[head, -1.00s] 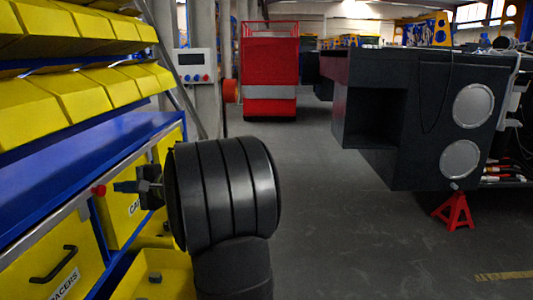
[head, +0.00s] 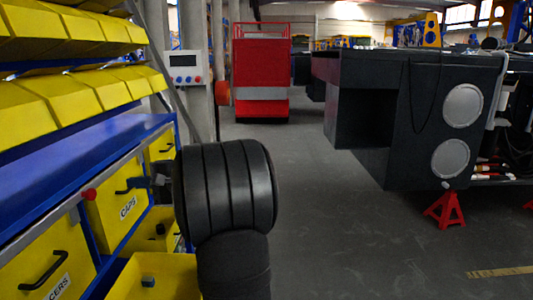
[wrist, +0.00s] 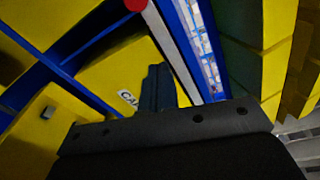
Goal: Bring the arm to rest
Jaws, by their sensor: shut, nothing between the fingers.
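My black arm (head: 225,190) stands upright in the middle of the head view, its thick rounded link hiding part of the wrist. My gripper (head: 136,183) points left from behind that link, towards the yellow front of the drawer labelled CAPS (head: 110,215). In the wrist view my gripper (wrist: 157,80) shows as dark fingers set close together in front of the same drawer (wrist: 105,75). The fingers are shut with nothing between them. I cannot tell whether they touch the drawer front or its handle.
A blue workbench (head: 85,165) with a red knob (head: 89,195) runs along the left, below yellow bins (head: 60,97). An open yellow drawer (head: 165,268) holds a small dark part. The dark chassis (head: 400,115) stands right on a red stand (head: 446,208). The grey floor between is clear.

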